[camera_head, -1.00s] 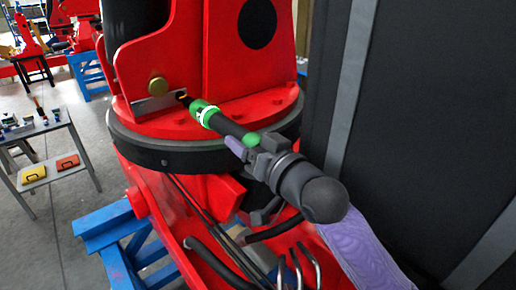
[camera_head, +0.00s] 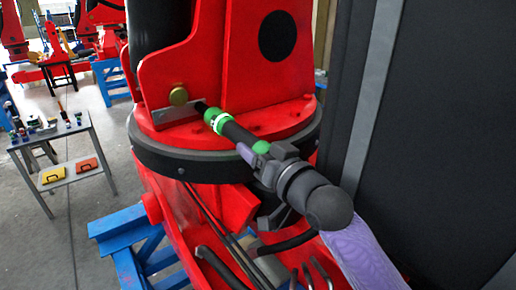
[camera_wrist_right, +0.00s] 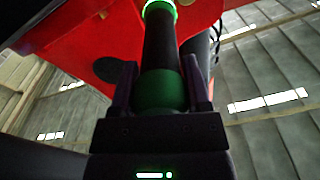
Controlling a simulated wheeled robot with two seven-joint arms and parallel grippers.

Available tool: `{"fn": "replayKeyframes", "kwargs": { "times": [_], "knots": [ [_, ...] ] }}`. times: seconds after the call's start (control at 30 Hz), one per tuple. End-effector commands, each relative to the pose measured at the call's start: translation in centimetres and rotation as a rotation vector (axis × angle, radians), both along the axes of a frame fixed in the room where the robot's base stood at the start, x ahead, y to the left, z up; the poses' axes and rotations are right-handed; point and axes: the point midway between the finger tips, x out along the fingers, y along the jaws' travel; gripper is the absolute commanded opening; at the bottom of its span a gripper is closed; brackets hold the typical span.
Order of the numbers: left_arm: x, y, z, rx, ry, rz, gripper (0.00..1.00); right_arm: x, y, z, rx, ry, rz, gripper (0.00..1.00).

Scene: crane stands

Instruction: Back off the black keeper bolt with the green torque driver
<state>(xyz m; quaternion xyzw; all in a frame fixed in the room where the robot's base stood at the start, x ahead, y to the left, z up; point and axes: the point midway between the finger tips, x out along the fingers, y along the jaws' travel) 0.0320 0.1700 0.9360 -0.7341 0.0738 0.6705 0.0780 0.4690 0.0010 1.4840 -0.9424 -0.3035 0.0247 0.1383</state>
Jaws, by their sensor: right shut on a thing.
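The torque driver (camera_head: 235,132) has a dark body with a bright green collar near its front and green farther back. My right gripper (camera_head: 258,153) is shut around its rear part. In the right wrist view the driver (camera_wrist_right: 161,45) stands between the two fingers (camera_wrist_right: 161,92). The driver's front end points at the small black keeper bolt (camera_head: 201,105) at the right end of a grey metal plate (camera_head: 172,114). They appear to meet, but the collar partly hides the bolt and I cannot tell how far they engage. My left gripper is out of view.
A brass knob (camera_head: 178,96) sits on the plate's upper edge. The red crane base (camera_head: 232,60) rises behind. A dark panel (camera_head: 440,120) stands close on the right. A small table (camera_head: 60,135) with tools and blue supports (camera_head: 125,228) are at left.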

Motion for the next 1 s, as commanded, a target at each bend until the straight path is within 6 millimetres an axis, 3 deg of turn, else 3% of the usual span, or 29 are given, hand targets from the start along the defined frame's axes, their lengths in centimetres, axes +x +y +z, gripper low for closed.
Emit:
{"fn": "replayKeyframes", "kwargs": {
  "times": [1.0],
  "knots": [
    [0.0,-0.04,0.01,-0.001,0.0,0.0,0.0,0.83,0.61,0.24,0.004,-0.006,0.0,0.0]
  ]
}}
